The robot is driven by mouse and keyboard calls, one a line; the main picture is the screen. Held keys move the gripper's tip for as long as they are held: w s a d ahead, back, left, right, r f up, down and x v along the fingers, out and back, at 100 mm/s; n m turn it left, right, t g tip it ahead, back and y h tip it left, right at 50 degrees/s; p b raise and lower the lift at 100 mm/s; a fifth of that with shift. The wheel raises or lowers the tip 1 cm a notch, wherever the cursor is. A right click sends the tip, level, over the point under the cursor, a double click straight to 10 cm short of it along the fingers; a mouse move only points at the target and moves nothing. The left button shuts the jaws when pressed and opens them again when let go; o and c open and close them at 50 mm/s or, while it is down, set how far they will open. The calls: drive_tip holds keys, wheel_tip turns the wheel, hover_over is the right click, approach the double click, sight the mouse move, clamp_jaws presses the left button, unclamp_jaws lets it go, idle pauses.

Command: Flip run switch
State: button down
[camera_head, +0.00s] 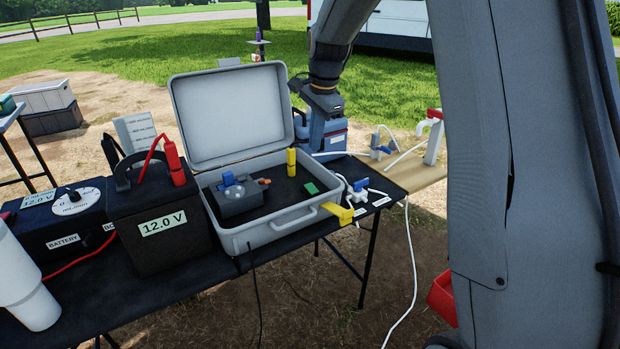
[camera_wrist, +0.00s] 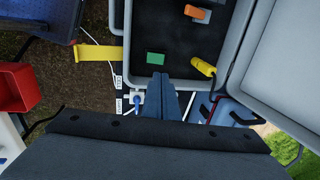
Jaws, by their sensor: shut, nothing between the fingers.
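I cannot make out a run switch for certain. A black control box (camera_head: 60,238) with a white dial plate (camera_head: 76,203), a black knob and a "BATTERY" label stands at the far left in the head view. My gripper (camera_wrist: 162,80) is shut and empty in the wrist view, over the case's edge near a green block (camera_wrist: 155,58). In the head view my wrist is behind the case's right side; the fingertips are not clear there.
A 12.0 V battery (camera_head: 160,220) with a red clamp (camera_head: 173,163) stands between control box and case. The case's raised lid (camera_head: 232,115) stands near my arm. White tubing and a blue valve (camera_head: 361,184) are at right. A white cup (camera_head: 25,285) is front left.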

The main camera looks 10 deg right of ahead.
sight(309, 186)
drive_tip(key=f, duration=0.4)
drive_tip(key=w+f+p, duration=0.1)
drive_tip(key=f, duration=0.4)
drive_tip(key=w+f+p, duration=0.1)
drive_tip(key=f, duration=0.4)
drive_tip(key=shift+w+a, duration=0.2)
drive_tip(key=shift+a, duration=0.2)
drive_tip(key=shift+r, duration=0.1)
